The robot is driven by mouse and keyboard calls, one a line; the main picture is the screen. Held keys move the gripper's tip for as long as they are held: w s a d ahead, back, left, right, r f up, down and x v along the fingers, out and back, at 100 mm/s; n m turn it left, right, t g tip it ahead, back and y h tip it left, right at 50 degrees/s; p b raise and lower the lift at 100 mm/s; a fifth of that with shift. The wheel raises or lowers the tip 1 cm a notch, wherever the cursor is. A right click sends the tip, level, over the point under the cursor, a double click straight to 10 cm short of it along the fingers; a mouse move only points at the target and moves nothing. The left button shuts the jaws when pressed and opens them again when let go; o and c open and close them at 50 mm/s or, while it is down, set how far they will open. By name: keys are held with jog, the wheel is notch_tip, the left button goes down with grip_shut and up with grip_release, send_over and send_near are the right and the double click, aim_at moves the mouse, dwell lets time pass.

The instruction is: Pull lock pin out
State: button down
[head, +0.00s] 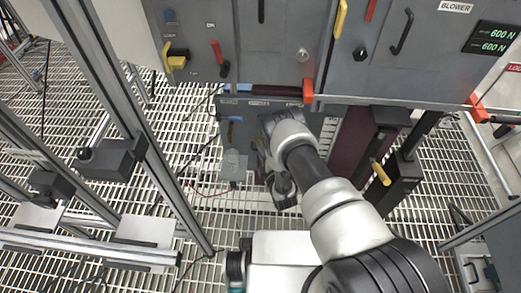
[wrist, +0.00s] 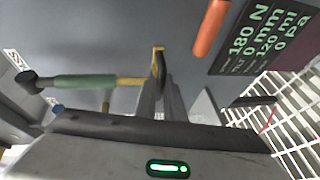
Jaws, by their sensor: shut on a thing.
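In the wrist view, my gripper (wrist: 160,84) has its two grey fingers close together, shut on what looks like the lock pin (wrist: 160,62). The pin shows as a small dark, ring-like part beside a yellow bracket (wrist: 157,48) on a grey panel. The fingers hide its lower part, so I cannot tell how far it sits in its hole. To the left, a lever with a green grip (wrist: 85,82) and a yellow rod lies across the panel. In the head view, my arm reaches down to the low grey panel (head: 235,130), and my wrist hides the fingertips and pin.
An orange handle (wrist: 210,28) and a dark display (wrist: 250,38) are right of the fingers. Above the low panel, a grey cabinet (head: 240,40) carries red and yellow handles. Metal frame posts (head: 120,95) stand at left. A yellow-handled black fixture (head: 381,174) stands at right.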

jog(key=shift+w+f, duration=0.1)
jog(key=shift+f, duration=1.45)
jog(key=c, duration=1.9)
grip_release()
jog(key=shift+f, duration=0.15)
jog(key=shift+o, duration=0.3)
